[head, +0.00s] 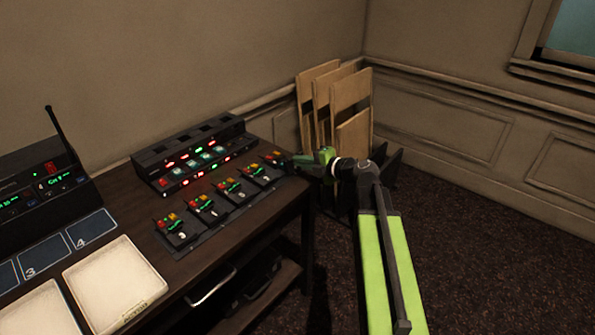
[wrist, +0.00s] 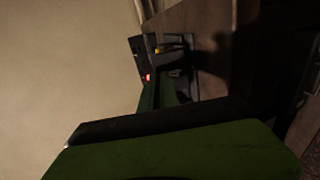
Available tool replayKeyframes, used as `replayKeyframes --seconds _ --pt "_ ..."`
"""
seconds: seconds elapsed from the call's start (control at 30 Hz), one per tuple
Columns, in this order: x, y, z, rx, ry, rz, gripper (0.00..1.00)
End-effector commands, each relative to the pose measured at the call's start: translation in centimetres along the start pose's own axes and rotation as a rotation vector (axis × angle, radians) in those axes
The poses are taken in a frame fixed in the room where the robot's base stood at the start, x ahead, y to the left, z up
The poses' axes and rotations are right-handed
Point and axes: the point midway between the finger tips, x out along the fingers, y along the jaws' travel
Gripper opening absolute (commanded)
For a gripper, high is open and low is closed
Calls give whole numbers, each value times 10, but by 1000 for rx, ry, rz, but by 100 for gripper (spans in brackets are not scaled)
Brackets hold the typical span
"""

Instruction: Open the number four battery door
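Several small dark packs stand in a row on a mat on the desk in the head view. They have red, green and yellow parts on top and pale digits on their fronts. The digits are too small to read surely, so I cannot tell which is number four; the nearest pack (head: 180,232) seems to read 3. My gripper (head: 298,161) is at the desk's far right end, close to the rightmost pack (head: 272,162). I cannot tell whether they touch. In the wrist view my gripper (wrist: 158,94) points at a dark unit with a red light (wrist: 147,77). Its finger gap is unclear.
A dark charger rack (head: 195,155) with red and green lights stands behind the packs. A radio receiver (head: 40,190) with an antenna and white trays (head: 115,285) are at left. Carpet at right is clear.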

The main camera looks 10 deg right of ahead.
Motion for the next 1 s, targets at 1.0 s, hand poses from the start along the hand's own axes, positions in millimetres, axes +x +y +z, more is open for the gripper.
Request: replayKeyframes --seconds 1.0 --pt "-3 -4 -1 5 -1 87 27"
